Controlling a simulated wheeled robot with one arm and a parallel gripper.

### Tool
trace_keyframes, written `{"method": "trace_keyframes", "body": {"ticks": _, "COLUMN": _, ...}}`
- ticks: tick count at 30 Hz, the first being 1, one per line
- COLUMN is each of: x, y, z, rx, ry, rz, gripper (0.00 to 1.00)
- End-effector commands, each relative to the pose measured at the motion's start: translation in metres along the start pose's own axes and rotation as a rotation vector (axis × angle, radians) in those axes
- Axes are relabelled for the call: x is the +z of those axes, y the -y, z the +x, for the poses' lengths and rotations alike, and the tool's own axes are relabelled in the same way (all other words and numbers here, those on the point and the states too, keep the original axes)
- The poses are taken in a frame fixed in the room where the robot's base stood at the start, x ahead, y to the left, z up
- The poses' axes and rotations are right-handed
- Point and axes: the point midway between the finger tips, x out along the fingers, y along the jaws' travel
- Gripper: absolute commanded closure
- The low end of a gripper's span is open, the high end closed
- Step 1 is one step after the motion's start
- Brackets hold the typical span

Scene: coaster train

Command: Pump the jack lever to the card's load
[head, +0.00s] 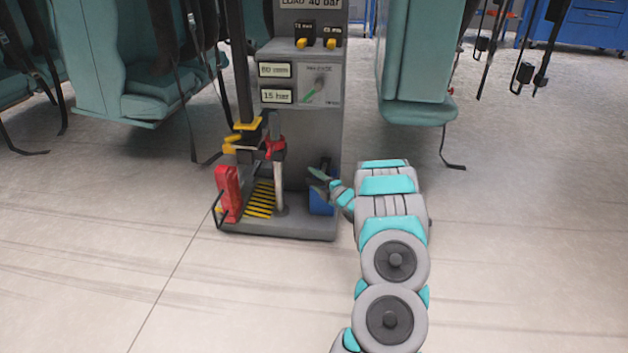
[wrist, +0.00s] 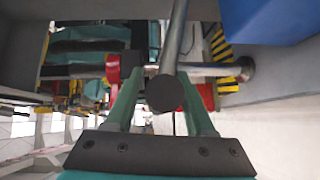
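The grey jack stand (head: 315,140) has a card at its top reading "LOAD 40 bar". Two small displays below read "60 mm" (head: 275,70) and "15 bar" (head: 277,96). A blue pump box (head: 320,205) sits at the stand's foot; it also shows in the wrist view (wrist: 265,20). The jack lever, a metal rod with a dark round end (wrist: 160,92), points toward the wrist camera. My gripper (wrist: 160,75) is open around the lever, with a finger on each side and narrow gaps visible. In the head view my gripper (head: 318,175) is beside the box, partly hiding the lever.
A silver post (head: 279,180) with a red clamp (head: 275,149) stands on the base near yellow-black stripes. A red block (head: 229,190) stands at the base's left. Teal seats (head: 130,60) hang left and right with dangling straps. The floor in front is clear.

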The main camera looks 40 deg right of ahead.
Motion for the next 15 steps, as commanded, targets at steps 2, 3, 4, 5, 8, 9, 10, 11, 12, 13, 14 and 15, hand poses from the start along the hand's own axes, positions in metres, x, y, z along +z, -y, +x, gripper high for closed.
{"method": "trace_keyframes", "body": {"ticks": 2, "x": 0.0, "y": 0.0, "z": 0.0, "rx": 0.001, "ry": 0.0, "rz": -0.001, "gripper": 0.38}}
{"method": "trace_keyframes", "body": {"ticks": 3, "x": 0.0, "y": 0.0, "z": 0.0, "rx": 0.001, "ry": 0.0, "rz": -0.001, "gripper": 0.38}}
{"method": "trace_keyframes", "body": {"ticks": 4, "x": 0.0, "y": 0.0, "z": 0.0, "rx": 0.001, "ry": 0.0, "rz": -0.001, "gripper": 0.38}}
{"method": "trace_keyframes", "body": {"ticks": 5, "x": 0.0, "y": 0.0, "z": 0.0, "rx": 0.001, "ry": 0.0, "rz": -0.001, "gripper": 0.38}}
{"method": "trace_keyframes", "body": {"ticks": 8, "x": 0.0, "y": -0.001, "z": 0.0, "rx": 0.001, "ry": -0.001, "rz": -0.001, "gripper": 0.38}}
{"method": "trace_keyframes", "body": {"ticks": 9, "x": 0.0, "y": -0.001, "z": -0.001, "rx": 0.001, "ry": 0.0, "rz": -0.001, "gripper": 0.38}}
{"method": "trace_keyframes", "body": {"ticks": 10, "x": 0.0, "y": -0.001, "z": -0.002, "rx": 0.001, "ry": 0.0, "rz": -0.001, "gripper": 0.38}}
{"method": "trace_keyframes", "body": {"ticks": 11, "x": 0.0, "y": -0.001, "z": -0.004, "rx": 0.001, "ry": 0.0, "rz": -0.001, "gripper": 0.38}}
{"method": "trace_keyframes", "body": {"ticks": 12, "x": 0.0, "y": -0.002, "z": -0.008, "rx": 0.002, "ry": 0.0, "rz": -0.002, "gripper": 0.38}}
{"method": "trace_keyframes", "body": {"ticks": 13, "x": 0.0, "y": -0.002, "z": -0.011, "rx": 0.002, "ry": 0.0, "rz": -0.002, "gripper": 0.38}}
{"method": "trace_keyframes", "body": {"ticks": 14, "x": 0.001, "y": -0.003, "z": -0.015, "rx": 0.003, "ry": 0.0, "rz": -0.003, "gripper": 0.38}}
{"method": "trace_keyframes", "body": {"ticks": 15, "x": 0.001, "y": -0.003, "z": -0.022, "rx": 0.003, "ry": 0.001, "rz": -0.003, "gripper": 0.38}}
